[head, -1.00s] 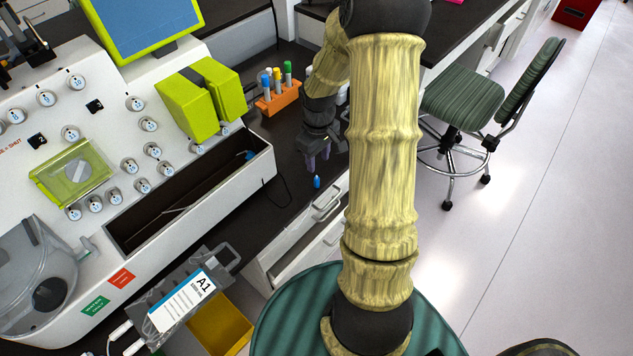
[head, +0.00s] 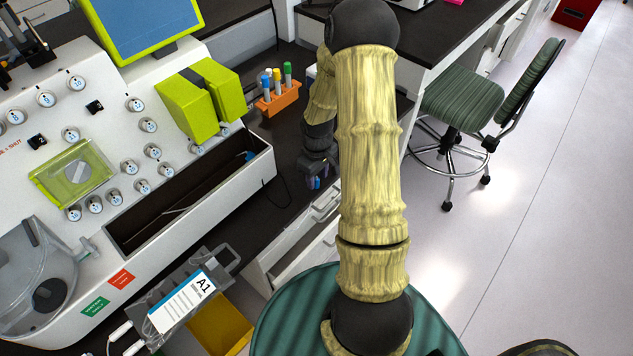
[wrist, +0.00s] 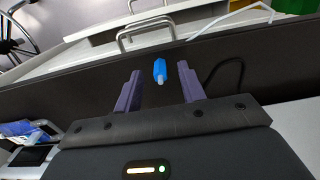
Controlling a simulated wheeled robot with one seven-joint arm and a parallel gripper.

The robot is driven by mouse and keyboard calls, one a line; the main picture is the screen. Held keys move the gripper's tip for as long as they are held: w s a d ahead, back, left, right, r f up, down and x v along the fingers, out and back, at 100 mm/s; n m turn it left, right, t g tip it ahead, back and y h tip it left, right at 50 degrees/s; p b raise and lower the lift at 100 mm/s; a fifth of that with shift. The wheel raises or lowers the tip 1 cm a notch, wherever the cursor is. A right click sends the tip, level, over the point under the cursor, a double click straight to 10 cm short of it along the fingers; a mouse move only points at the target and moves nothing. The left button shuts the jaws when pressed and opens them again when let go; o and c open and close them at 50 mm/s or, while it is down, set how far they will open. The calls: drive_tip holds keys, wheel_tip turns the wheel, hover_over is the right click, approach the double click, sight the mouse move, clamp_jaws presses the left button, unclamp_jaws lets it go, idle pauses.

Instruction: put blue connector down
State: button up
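The blue connector (wrist: 160,70) is a small blue piece with a pale tip. In the wrist view it lies on the dark counter top (wrist: 75,90) near its edge, between and just beyond my open fingertips, with a gap on each side. In the head view the connector (head: 317,183) shows as a small blue spot by my fingers. My gripper (wrist: 158,88) has its two purple fingers apart and empty; in the head view my gripper (head: 318,180) is low over the counter, partly hidden by my arm.
The white processor (head: 220,185) with a long open trough stands left of my gripper. An orange rack (head: 278,98) with capped tubes is behind. A thin black cable (head: 283,190) lies on the counter. Drawer handles (wrist: 146,30) are below the counter edge. A green chair (head: 462,98) stands right.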

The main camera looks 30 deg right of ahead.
wheel_tip(320, 180, down, 2)
drive_tip(key=shift+f, duration=0.15)
idle(0.4)
clamp_jaws()
